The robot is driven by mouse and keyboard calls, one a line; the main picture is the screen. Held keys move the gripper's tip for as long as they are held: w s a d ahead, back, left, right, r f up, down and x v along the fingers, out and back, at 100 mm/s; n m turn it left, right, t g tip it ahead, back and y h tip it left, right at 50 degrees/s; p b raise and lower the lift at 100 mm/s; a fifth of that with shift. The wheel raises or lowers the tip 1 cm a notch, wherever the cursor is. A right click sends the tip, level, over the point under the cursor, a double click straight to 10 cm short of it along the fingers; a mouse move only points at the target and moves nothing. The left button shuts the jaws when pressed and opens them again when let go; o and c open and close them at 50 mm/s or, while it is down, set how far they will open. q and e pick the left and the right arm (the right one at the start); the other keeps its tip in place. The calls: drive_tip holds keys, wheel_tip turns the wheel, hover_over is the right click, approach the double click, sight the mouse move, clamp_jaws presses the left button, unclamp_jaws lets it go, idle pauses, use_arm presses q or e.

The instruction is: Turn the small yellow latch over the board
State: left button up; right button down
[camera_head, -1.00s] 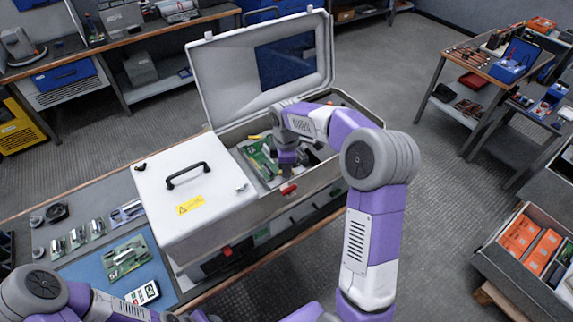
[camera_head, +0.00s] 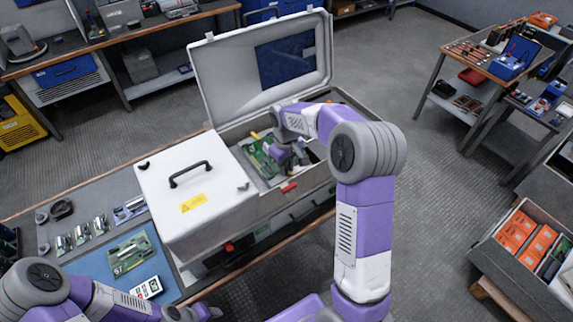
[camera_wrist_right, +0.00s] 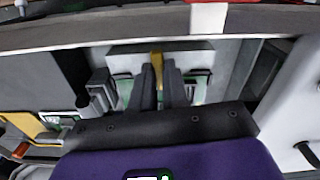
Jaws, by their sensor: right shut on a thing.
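The small yellow latch (camera_wrist_right: 157,64) stands upright between the two dark fingers of my right gripper (camera_wrist_right: 160,78) in the right wrist view. The gripper is shut on it. Parts of the green board (camera_wrist_right: 196,84) show on both sides of the fingers. In the head view the board (camera_head: 262,163) lies inside the open case, and my right gripper (camera_head: 278,155) is over it, tilted. The fingers hide the latch's lower part. My left gripper (camera_head: 202,311) is at the bottom of the head view, away from the case; its fingers are unclear.
The grey case (camera_head: 270,187) has its lid (camera_head: 228,80) raised behind my right arm. A white cover with a black handle (camera_head: 190,172) closes its left part. Another green board (camera_head: 128,254) lies on a blue mat beside several metal cylinders (camera_head: 82,234).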

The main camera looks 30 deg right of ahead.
drive_tip(key=shift+m, duration=0.8)
drive_tip(key=c, duration=1.1)
unclamp_jaws()
drive_tip(key=shift+c, duration=0.2)
wheel_tip(320, 180, up, 8)
drive_tip(key=shift+f+p, duration=0.2)
drive_tip(key=shift+p, duration=0.4)
